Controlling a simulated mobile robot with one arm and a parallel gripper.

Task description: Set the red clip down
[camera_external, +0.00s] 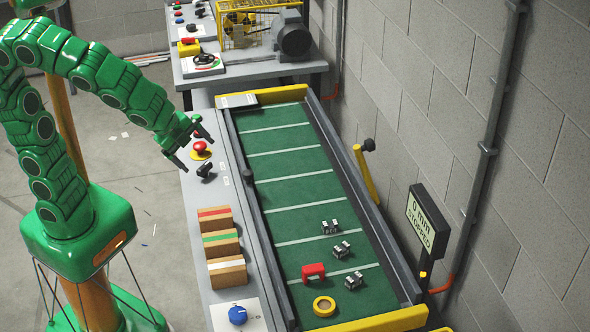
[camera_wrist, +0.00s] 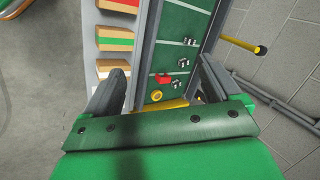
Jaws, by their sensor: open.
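The red clip (camera_external: 314,271) sits on the green conveyor belt (camera_external: 295,190) near its front end, close to a yellow ring (camera_external: 324,306) and several small grey metal parts (camera_external: 341,250). The clip also shows in the wrist view (camera_wrist: 164,79), far off between the fingers. My gripper (camera_external: 191,149) is open and empty. It is well away from the clip, up by the red mushroom button (camera_external: 201,148) at the left side of the conveyor. In the wrist view both fingers of my gripper (camera_wrist: 160,88) stand wide apart with nothing between them.
Three boxes with red, green and white stripes (camera_external: 217,240) stand on the grey ledge. A blue knob (camera_external: 238,315) and a small black lever (camera_external: 205,171) are there too. A sign (camera_external: 428,220) reads "0 mm STOPPED". The belt's middle and far parts are clear.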

